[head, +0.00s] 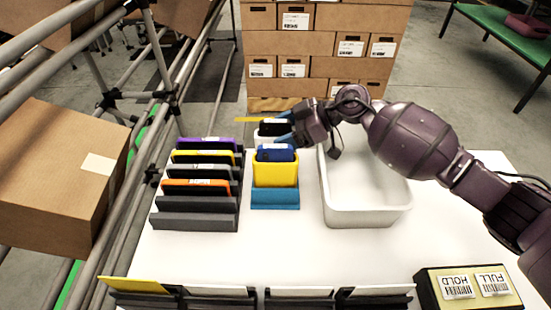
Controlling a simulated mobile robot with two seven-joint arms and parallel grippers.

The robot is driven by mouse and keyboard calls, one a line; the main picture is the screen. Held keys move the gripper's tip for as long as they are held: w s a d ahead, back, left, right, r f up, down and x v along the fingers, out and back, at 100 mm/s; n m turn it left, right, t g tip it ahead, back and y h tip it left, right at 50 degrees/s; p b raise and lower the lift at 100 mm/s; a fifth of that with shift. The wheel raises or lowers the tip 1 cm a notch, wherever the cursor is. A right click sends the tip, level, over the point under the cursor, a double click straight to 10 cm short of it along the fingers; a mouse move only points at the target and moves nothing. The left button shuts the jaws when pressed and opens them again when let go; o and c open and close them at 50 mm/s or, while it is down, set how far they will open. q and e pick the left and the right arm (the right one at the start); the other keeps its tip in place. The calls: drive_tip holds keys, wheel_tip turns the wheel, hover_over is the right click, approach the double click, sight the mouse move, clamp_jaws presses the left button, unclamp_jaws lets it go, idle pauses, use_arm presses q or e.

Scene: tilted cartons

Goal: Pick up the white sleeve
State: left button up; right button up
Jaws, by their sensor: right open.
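A white sleeve (258,139) stands on the white table, behind a yellow sleeve (275,175). A black item (272,128) shows at its top. Much of the white sleeve is hidden by the yellow sleeve, its blue item and my gripper. My right gripper (280,127) comes in from the right, with its blue-tipped fingers open at the right side of the white sleeve's top. I cannot tell whether the fingers touch it. My left gripper is not in view.
The yellow sleeve holds a blue item (276,153) close in front. A dark rack (195,221) with several coloured items stands at left. An empty white bin (365,217) is at right. Several dark holders and a labelled box (468,289) line the front edge.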

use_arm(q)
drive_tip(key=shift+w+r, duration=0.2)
use_arm(e)
drive_tip(key=shift+a+r, duration=0.1)
drive_tip(key=shift+a, duration=0.1)
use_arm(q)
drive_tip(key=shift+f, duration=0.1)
use_arm(e)
drive_tip(key=c, duration=1.2)
